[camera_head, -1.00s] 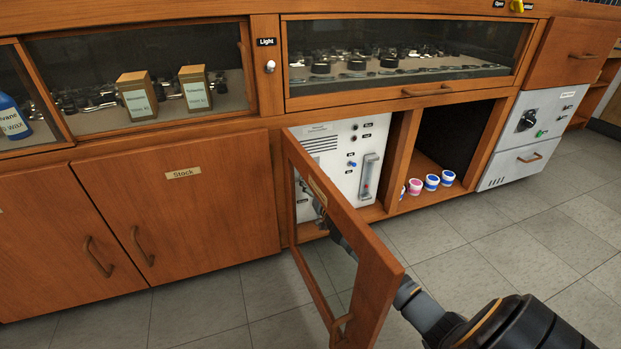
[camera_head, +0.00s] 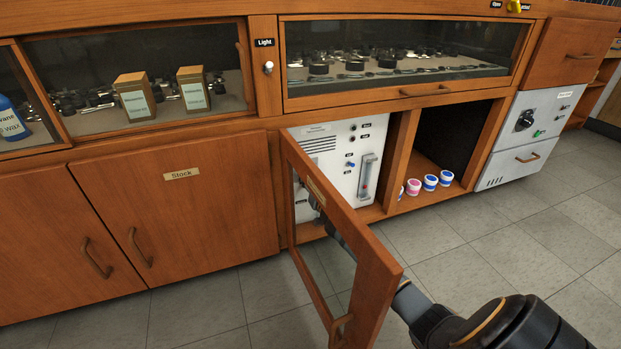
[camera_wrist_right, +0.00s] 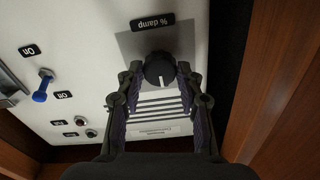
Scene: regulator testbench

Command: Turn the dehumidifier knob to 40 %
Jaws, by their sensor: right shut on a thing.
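The white dehumidifier panel (camera_head: 325,141) stands in an open bay of the wooden bench, partly behind an open glazed door. Its black round knob (camera_wrist_right: 159,69) shows in the right wrist view below a "% damp" label (camera_wrist_right: 153,23) that reads upside down. A white pointer mark on the knob points down in that picture. My right gripper (camera_wrist_right: 157,75) has its fingers on both sides of the knob and is shut on it. In the head view the door and arm hide the knob. No percent marks are legible. My left gripper is not in view.
The open door (camera_head: 362,262) stands out in front of the panel, with my right arm reaching behind it. A blue toggle switch (camera_wrist_right: 42,87) sits beside the knob. Several small tubs (camera_head: 430,182) stand in the bay to the right. The floor in front is clear.

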